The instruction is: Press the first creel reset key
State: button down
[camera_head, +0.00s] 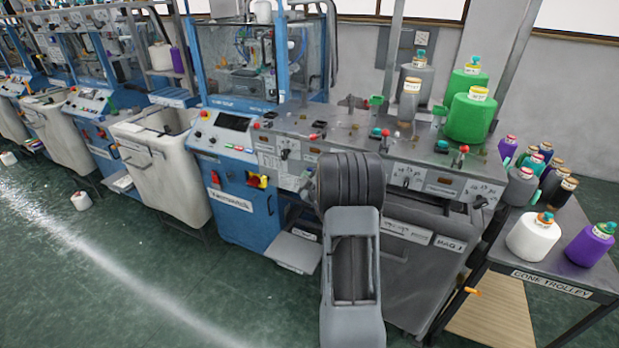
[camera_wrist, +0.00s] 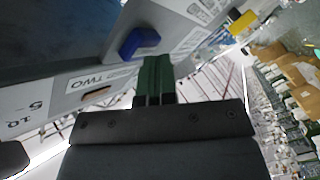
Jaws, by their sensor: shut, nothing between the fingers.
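In the wrist view my gripper (camera_wrist: 154,66) shows as two dark green fingers side by side, shut and empty. Just up and left of the fingertips is a blue key or block (camera_wrist: 138,41) on a grey panel edge; I cannot tell whether they touch. A label reading TWO (camera_wrist: 92,83) is on the panel to the left. In the head view my arm hides the gripper. The creel table (camera_head: 330,128) carries small red knobs (camera_head: 464,149) and green ones (camera_head: 442,144) on its top. I cannot tell which is the first creel reset key.
A yellow block (camera_wrist: 243,20) is to the right in the wrist view. Green cones (camera_head: 470,117) and a grey cone (camera_head: 416,80) stand on the creel top. The cone trolley (camera_head: 555,262) is at right. A white bin (camera_head: 160,150) stands left. The floor at left is mostly clear.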

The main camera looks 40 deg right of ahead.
jog(key=s+a+b, duration=0.2)
jog(key=s+a, duration=0.1)
jog(key=a, duration=0.2)
jog(key=shift+a, duration=0.15)
dwell(0.5)
jog(key=shift+w, duration=0.1)
dwell(0.7)
jog(key=s+f+m+g, duration=0.5)
jog(key=f+g, duration=0.2)
jog(key=f, duration=0.1)
jog(key=s+a+m+g+y, duration=0.1)
jog(key=s+a+m+g, duration=0.15)
jog(key=s+a, duration=0.2)
jog(key=s+a+r+g+y, duration=0.1)
jog(key=s+a+r+y, duration=0.1)
jog(key=s+a+r, duration=0.4)
jog(key=s+a+r+g+y, duration=0.1)
jog(key=s+a+r, duration=0.5)
jog(key=a, duration=0.8)
jog(key=shift+s+r+n+g+y, duration=0.25)
jog(key=shift+s+n+g+y, duration=0.2)
jog(key=shift+s, duration=0.55)
